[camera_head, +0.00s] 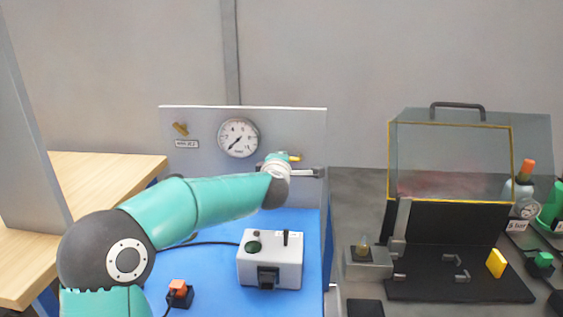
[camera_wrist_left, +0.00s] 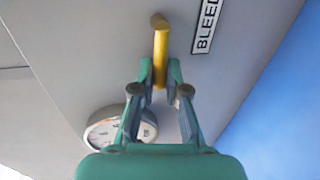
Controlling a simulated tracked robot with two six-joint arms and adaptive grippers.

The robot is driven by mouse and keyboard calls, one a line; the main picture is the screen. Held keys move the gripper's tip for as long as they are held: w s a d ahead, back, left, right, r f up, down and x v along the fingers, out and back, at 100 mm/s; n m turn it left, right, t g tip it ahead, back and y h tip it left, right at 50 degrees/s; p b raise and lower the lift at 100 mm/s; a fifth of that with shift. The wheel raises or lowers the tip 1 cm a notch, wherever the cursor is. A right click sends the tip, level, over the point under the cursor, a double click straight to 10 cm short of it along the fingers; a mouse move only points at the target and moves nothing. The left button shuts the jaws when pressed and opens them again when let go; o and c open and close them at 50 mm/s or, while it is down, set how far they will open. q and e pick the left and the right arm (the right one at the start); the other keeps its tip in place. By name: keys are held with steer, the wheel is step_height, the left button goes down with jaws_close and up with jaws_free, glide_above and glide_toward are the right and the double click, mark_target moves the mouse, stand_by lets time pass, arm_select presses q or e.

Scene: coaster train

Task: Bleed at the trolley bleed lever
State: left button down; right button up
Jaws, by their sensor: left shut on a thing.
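The yellow bleed lever (camera_wrist_left: 161,44) sticks out from the grey panel (camera_wrist_left: 110,50), beside a label reading BLEED (camera_wrist_left: 206,25). My left gripper (camera_wrist_left: 160,76) is shut on the lever's near end, one finger on each side. In the head view a small yellow bit of the lever (camera_head: 294,158) shows past my left wrist, which hides most of the fingers. A round pressure gauge (camera_head: 238,138) is on the same panel, left of the lever; its needle points to the lower left. My right gripper is not in view.
A brass-coloured lever (camera_head: 181,128) with a label sits at the panel's upper left. At the right stands a machine with a clear, yellow-edged guard (camera_head: 450,204).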

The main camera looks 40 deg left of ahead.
arm_select(q)
steer(key=c, duration=1.2)
jaws_free()
steer(key=shift+s+a+f, duration=0.15)
steer(key=shift+f, duration=0.15)
steer(key=shift+r, duration=0.1)
steer(key=shift+r, duration=0.1)
steer(key=v, duration=1.2)
